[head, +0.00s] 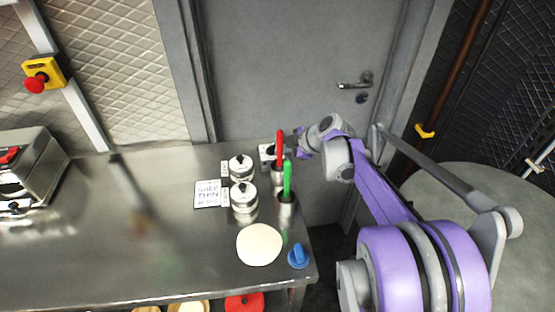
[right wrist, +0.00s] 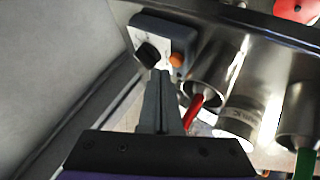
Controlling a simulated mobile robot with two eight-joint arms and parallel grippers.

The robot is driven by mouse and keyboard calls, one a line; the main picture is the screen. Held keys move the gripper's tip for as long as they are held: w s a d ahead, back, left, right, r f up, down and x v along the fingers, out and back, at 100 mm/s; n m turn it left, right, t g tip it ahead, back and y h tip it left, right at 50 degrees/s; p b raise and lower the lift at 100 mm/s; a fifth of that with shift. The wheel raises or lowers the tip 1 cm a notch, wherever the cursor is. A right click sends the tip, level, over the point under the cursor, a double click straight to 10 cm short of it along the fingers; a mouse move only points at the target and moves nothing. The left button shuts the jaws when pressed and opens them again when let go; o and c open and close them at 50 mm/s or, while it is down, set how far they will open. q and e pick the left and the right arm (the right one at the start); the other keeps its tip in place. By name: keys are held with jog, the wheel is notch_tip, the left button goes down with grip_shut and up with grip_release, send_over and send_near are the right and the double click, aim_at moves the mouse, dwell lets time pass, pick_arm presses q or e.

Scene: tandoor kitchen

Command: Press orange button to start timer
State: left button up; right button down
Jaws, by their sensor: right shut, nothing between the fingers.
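The timer is a small dark grey box with a white face (right wrist: 146,33) in the right wrist view. It has a black knob (right wrist: 148,54) and an orange button (right wrist: 176,60) on its right side. In the head view the timer (head: 266,151) shows only partly, at the far right end of the counter. My right gripper (right wrist: 160,76) is shut and empty. Its fingertips are close to the timer's face, just left of and below the orange button; I cannot tell whether they touch. In the head view my right gripper (head: 297,140) reaches in from the right. My left gripper is out of view.
Metal cups hold a red-handled tool (head: 280,146) and a green-handled tool (head: 287,180) right beside the timer. Two lidded canisters (head: 244,205), a sign (head: 208,194), a pale dough disc (head: 259,244) and a blue object (head: 298,256) are nearby.

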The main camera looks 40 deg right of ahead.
jog(key=shift+f, duration=0.15)
dwell(0.5)
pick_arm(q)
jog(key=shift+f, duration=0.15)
pick_arm(e)
jog(key=shift+f, duration=0.3)
pick_arm(q)
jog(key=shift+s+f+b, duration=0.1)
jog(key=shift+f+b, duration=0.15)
jog(key=shift+b, duration=0.1)
pick_arm(e)
jog(key=shift+f, duration=0.4)
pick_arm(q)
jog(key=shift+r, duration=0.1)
pick_arm(e)
jog(key=shift+r, duration=0.1)
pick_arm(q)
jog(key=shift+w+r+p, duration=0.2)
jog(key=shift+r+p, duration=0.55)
pick_arm(e)
jog(key=shift+r, duration=0.75)
